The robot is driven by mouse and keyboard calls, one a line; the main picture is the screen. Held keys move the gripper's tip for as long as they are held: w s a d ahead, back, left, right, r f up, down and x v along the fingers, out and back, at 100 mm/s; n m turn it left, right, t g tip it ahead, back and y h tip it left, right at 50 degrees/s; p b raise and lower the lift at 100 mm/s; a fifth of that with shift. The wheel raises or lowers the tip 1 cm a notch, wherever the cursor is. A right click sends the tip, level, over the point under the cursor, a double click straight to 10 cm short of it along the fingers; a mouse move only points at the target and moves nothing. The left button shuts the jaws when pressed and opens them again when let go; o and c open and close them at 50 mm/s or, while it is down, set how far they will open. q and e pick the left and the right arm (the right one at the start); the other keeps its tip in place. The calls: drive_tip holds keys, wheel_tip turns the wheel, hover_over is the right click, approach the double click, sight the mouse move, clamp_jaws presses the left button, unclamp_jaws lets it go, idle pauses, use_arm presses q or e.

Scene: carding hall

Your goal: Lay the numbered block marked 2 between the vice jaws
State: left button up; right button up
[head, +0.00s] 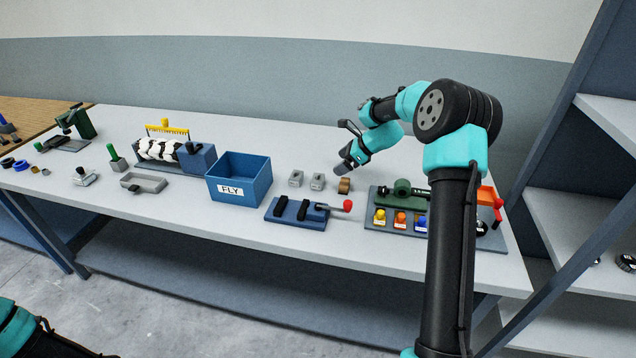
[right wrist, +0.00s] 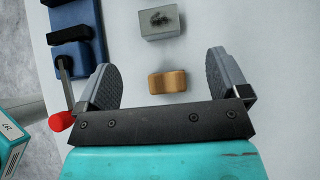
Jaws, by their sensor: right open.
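The vice (head: 296,213) is a blue base with two black jaws and a red-knobbed lever; the gap between the jaws looks empty. Part of it shows at upper left in the right wrist view (right wrist: 72,18). Two grey blocks (head: 296,178) (head: 317,181) and a brown block (head: 344,186) stand in a row behind it. My right gripper (head: 343,170) is open above the brown block. In the right wrist view the brown block (right wrist: 168,82) lies between the open fingers, and a grey block (right wrist: 162,22) with an unreadable dark mark is beyond. I cannot read any number.
A blue FLY bin (head: 238,182) stands left of the vice. A board (head: 376,242) with coloured knobs and a green part lies to the right, partly behind my right arm. Other tools crowd the left end. Bare table surrounds the blocks.

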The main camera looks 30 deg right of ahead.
sight(318, 178)
drive_tip(key=x, duration=0.7)
drive_tip(key=shift+r, duration=0.1)
drive_tip(key=shift+a, duration=0.1)
drive_tip(key=shift+x, duration=2.6)
drive_tip(key=shift+s, duration=0.15)
drive_tip(key=shift+c, duration=0.2)
drive_tip(key=c, duration=1.2)
